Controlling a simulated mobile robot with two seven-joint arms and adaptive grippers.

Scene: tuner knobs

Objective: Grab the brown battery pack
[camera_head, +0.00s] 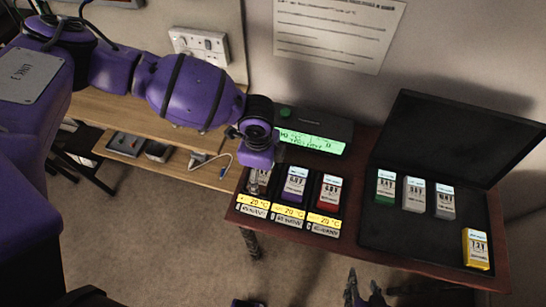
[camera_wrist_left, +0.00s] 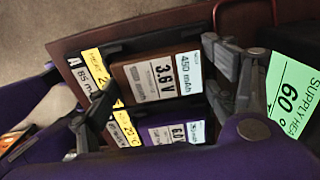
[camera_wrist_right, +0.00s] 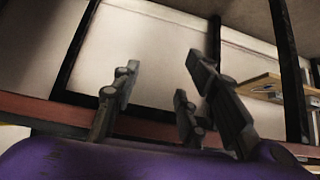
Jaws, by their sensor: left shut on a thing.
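The brown battery pack (camera_wrist_left: 137,74), with a white label reading 3.6V and 450 mAh, lies between my left fingers in the left wrist view. My left gripper (camera_head: 260,178) is shut on it at the leftmost slot of the charger row in the head view. There the gripper hides most of the pack. I cannot tell whether the pack is lifted from its slot. My right gripper (camera_head: 364,291) is open and empty in front of the table; its spread fingers also show in the right wrist view (camera_wrist_right: 165,90).
A purple pack (camera_head: 294,185) and a red pack (camera_head: 328,193) sit in the slots to the right. A green-lit display (camera_head: 311,141) stands behind them. An open black case (camera_head: 400,235) holds green, grey and yellow packs.

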